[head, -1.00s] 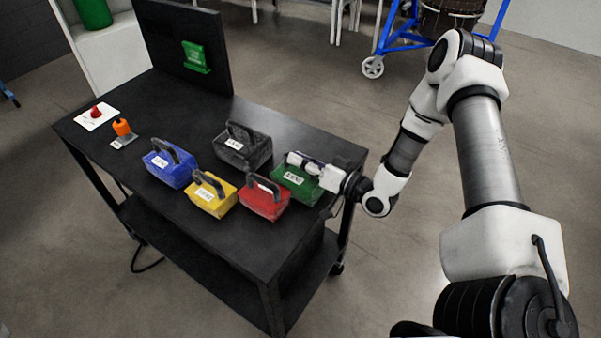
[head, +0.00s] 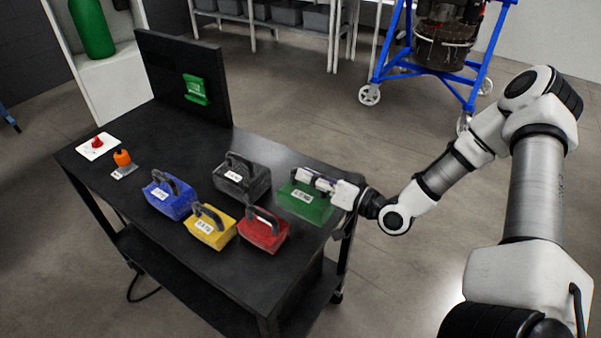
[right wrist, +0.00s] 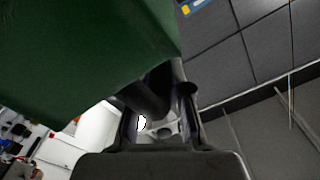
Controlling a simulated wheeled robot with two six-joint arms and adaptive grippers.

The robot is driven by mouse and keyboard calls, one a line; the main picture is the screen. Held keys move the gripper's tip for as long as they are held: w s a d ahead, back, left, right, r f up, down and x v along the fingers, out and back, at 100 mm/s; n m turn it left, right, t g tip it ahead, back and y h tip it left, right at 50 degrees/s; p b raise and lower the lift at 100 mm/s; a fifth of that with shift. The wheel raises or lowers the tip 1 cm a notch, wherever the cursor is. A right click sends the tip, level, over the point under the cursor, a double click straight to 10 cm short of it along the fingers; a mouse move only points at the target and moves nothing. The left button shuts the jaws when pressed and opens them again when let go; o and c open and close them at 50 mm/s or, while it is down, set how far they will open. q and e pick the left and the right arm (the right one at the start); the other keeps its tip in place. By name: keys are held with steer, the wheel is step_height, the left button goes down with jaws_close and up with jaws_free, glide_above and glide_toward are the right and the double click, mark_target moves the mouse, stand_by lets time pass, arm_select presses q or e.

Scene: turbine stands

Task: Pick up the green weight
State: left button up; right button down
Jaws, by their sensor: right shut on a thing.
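The green weight (head: 303,206), a block with a white label, is at the right end of the black table in the head view. My right gripper (head: 315,181) is shut on its top handle, which the fingers mostly hide. The weight appears raised a little above the tabletop, roughly level. In the right wrist view the green weight (right wrist: 85,45) fills the upper left, with the dark handle between the fingers of my right gripper (right wrist: 158,105). My left gripper is not in view.
Black (head: 242,180), blue (head: 168,198), yellow (head: 210,230) and red (head: 263,232) weights stand on the table (head: 135,190) left of the green one. A dark upright panel (head: 180,80) stands at its back. A blue wheeled frame (head: 394,45) is on the floor behind.

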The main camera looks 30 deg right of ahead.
steer(key=p+v, duration=1.1)
steer(key=v, duration=0.4)
steer(key=c, duration=1.7)
jaws_free()
steer(key=shift+s+r, duration=0.1)
jaws_close()
